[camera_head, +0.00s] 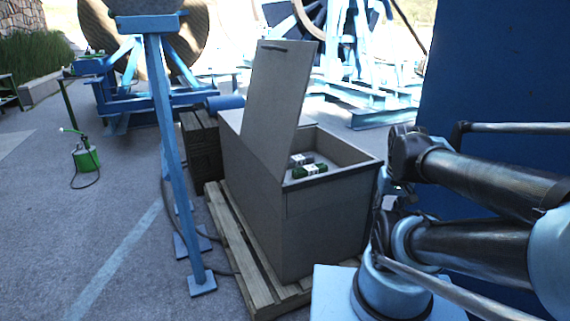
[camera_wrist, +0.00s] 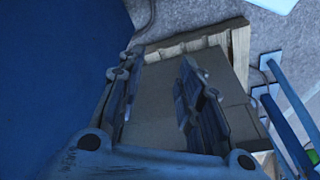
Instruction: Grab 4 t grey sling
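The grey sling (camera_head: 301,159) is a small bundle with a pale label. It lies inside the open grey box (camera_head: 262,215), just behind a green bundle (camera_head: 310,171) that also has a pale label. My gripper (camera_wrist: 155,88) shows in the wrist view with its two fingers spread apart and nothing between them. The box's grey surface (camera_wrist: 160,118) lies beyond the fingers. No sling can be made out in the wrist view. In the head view my arm is at the right, beside the box, and I cannot make out the fingers there.
The box's lid (camera_head: 272,92) stands upright on its left side. The box rests on a wooden pallet (camera_head: 238,255). A blue post (camera_head: 172,150) stands to the left, and a large blue panel (camera_head: 490,70) is at the right. Open pavement lies at the left.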

